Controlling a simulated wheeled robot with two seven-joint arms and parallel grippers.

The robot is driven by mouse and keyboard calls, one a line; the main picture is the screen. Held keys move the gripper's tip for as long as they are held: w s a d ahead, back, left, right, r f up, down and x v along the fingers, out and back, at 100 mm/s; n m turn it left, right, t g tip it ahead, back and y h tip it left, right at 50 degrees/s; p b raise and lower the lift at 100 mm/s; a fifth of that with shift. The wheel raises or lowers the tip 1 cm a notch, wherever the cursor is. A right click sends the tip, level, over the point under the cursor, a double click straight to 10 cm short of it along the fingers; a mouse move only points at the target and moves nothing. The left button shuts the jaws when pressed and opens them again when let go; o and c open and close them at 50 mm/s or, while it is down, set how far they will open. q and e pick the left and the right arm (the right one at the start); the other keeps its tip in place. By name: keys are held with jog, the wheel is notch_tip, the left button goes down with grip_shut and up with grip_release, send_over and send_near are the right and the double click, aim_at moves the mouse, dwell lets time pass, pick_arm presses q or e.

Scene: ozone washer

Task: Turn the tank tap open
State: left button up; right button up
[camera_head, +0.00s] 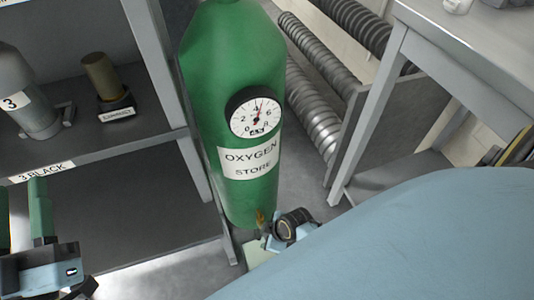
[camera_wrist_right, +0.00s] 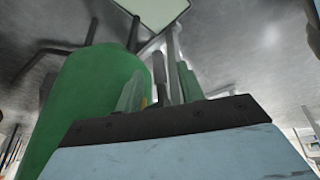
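The green tank (camera_head: 240,100), labelled OXYGEN STORE and fitted with a round gauge (camera_head: 256,112), stands upright in the middle of the head view. It also fills the left of the right wrist view (camera_wrist_right: 88,95). A small brass-coloured piece, probably the tap (camera_head: 260,217), shows low at its front. My right gripper (camera_head: 270,234) is there, mostly behind my blue arm. In the right wrist view its greenish fingers (camera_wrist_right: 160,88) stand apart around a slim dark bar (camera_wrist_right: 160,68); contact is unclear. My left gripper (camera_head: 22,215) is open and empty at lower left.
A grey shelf unit (camera_head: 120,150) on the left holds a grey cylinder (camera_head: 25,90) and a brass cylinder (camera_head: 101,75). A grey table (camera_head: 470,40) and ribbed hoses (camera_head: 313,115) stand on the right.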

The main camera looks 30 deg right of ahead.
pick_arm(q)
jog(key=shift+s+r+t+h, duration=0.45)
jog(key=shift+r+t, duration=0.15)
jog(key=shift+r, duration=0.25)
pick_arm(e)
jog(key=shift+w+a+f, duration=0.1)
jog(key=shift+f, duration=0.3)
pick_arm(q)
jog(key=shift+y, duration=0.25)
pick_arm(e)
jog(key=shift+c, duration=0.2)
grip_shut()
